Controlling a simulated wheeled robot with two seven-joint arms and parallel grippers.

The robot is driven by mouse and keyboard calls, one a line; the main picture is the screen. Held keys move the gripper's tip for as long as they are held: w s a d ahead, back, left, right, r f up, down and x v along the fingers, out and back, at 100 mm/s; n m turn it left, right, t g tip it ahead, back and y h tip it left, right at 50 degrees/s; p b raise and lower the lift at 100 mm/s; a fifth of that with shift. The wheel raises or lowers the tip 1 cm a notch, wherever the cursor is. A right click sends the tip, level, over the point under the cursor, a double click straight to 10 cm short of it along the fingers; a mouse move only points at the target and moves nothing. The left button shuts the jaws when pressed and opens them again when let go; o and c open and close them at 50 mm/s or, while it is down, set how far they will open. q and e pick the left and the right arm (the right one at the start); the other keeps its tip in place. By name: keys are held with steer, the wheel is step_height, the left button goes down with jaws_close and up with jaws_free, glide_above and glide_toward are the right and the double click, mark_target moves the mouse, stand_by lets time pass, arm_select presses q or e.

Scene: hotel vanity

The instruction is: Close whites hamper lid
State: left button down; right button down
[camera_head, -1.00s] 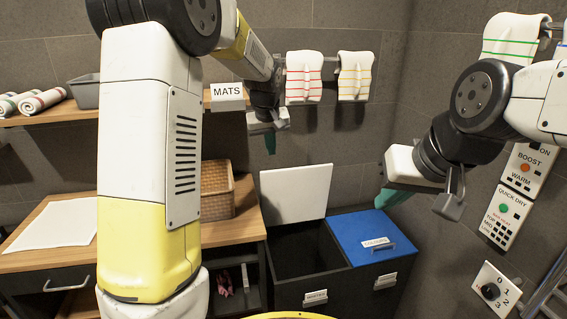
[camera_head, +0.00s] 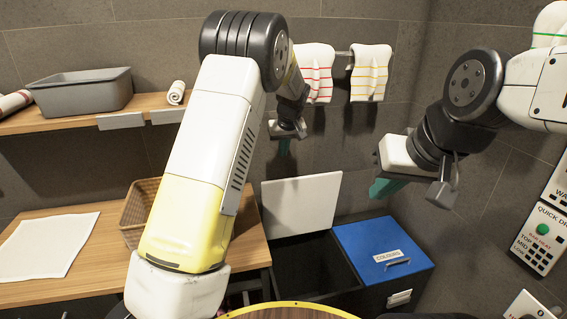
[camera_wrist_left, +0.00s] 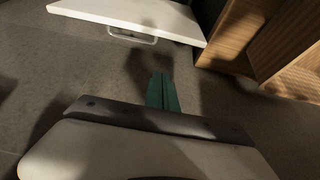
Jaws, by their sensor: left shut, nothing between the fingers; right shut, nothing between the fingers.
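The white lid (camera_head: 302,203) of the whites hamper stands raised, leaning against the back wall. The dark whites compartment (camera_head: 305,262) below it is open. My right gripper (camera_head: 385,187) is shut and empty, above the blue lid.
The blue colours lid (camera_head: 385,247) lies closed beside the open compartment. A wooden counter (camera_head: 90,285) with a white cloth (camera_head: 45,247) and wicker basket (camera_head: 140,210) stands to the left. Striped towels (camera_head: 370,72) hang on the back wall.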

arm_select(q)
steer(key=x, duration=1)
steer(key=s, duration=0.2)
steer(key=s+d, duration=0.1)
steer(key=shift+s+f, duration=0.2)
steer(key=shift+s, duration=0.15)
